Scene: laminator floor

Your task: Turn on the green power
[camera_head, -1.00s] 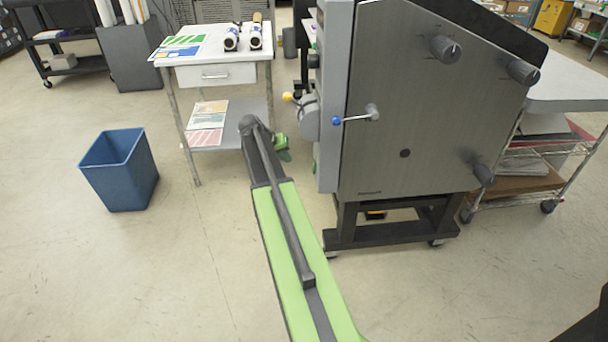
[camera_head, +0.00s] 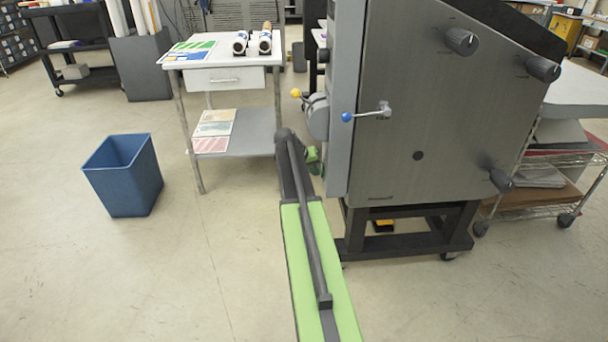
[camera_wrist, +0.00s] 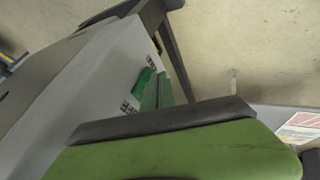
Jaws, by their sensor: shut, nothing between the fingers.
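The laminator (camera_head: 440,110) stands to the right in the head view, with its grey front side panel (camera_head: 345,100) edge-on. My gripper (camera_head: 314,162) is low beside that panel, partly hidden behind my arm; whether it touches the panel I cannot tell. In the wrist view the green, black-edged gripper (camera_wrist: 165,135) fills the lower part and looks shut and empty. Beyond it, a green switch-like part (camera_wrist: 143,82) shows on the pale panel (camera_wrist: 80,90), with small dark-and-white marks beside it. The gripper hides part of this area.
A blue bin (camera_head: 122,175) stands on the floor at left. A white table (camera_head: 215,78) with rolls and sheets stands behind my arm. A crank with a blue knob (camera_head: 347,117) and a yellow knob (camera_head: 296,93) stick out from the laminator. The floor at left front is clear.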

